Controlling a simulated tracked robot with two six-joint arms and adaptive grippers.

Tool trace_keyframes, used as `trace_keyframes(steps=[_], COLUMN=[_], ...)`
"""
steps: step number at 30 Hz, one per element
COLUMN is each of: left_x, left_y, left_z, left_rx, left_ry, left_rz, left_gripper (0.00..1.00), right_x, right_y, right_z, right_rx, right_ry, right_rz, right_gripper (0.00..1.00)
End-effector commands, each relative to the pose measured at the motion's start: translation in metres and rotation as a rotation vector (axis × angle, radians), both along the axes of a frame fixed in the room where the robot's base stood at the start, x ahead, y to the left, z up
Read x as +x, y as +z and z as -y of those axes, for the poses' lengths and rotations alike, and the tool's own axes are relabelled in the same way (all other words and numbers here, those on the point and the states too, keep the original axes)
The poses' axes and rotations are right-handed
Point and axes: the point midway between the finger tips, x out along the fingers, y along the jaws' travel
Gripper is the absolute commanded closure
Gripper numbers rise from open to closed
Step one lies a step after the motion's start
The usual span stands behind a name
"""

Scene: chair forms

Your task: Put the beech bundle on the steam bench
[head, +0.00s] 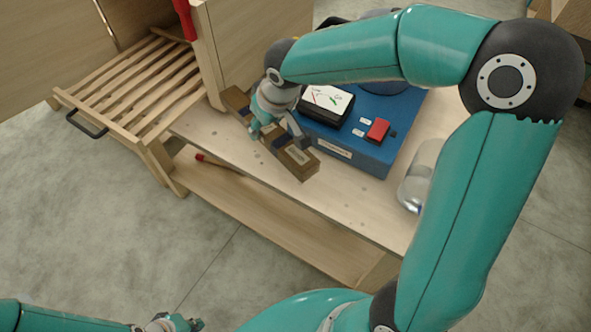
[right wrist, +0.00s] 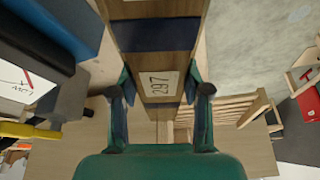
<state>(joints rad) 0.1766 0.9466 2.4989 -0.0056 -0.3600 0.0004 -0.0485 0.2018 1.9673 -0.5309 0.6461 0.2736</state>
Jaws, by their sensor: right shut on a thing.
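A brown wood bundle with dark bands and a pale label (head: 294,158) is in my right gripper (head: 276,130), over the light wooden bench (head: 345,190).
A blue box (head: 375,150) with a dark-framed panel (head: 328,102) and a red switch (head: 377,130) stands on the bench behind the bundle. A slatted wooden rack (head: 130,85) with a dark handle is at left. A shiny metal cylinder (head: 412,190) is at right. A red-ended rod (head: 220,163) lies on the lower shelf.

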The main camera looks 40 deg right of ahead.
Motion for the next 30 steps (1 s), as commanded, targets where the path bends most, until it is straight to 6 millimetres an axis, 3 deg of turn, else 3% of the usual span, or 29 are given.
trace_keyframes(steps=[1, 6, 10, 13, 17, 30], left_x=[0.0, 0.0, 0.0, 0.0, 0.0, 0.0], left_y=[-0.002, -0.006, -0.008, -0.009, -0.012, -0.023], left_z=[0.0, 0.0, 0.0, 0.0, 0.0, 0.0], left_rx=[0.0, 0.0, 0.0, 0.0, 0.0, 0.0], left_ry=[0.0, 0.0, 0.0, 0.0, 0.0, 0.0], left_rz=[0.0, 0.0, 0.0, 0.0, 0.0, 0.0], left_gripper=[1.0, 1.0, 1.0, 1.0, 1.0, 1.0], right_x=[-0.006, -0.036, -0.055, -0.062, -0.065, -0.065], right_y=[0.018, 0.065, 0.091, 0.094, 0.076, -0.035], right_z=[0.011, 0.03, 0.035, 0.035, 0.035, 0.035], right_rx=[0.002, 0.003, 0.001, 0.0, 0.001, 0.001], right_ry=[0.019, 0.155, 0.255, 0.299, 0.311, 0.309], right_rz=[0.013, 0.011, 0.007, 0.002, -0.004, -0.005], right_gripper=[1.0, 1.0, 1.0, 1.0, 1.0, 1.0])
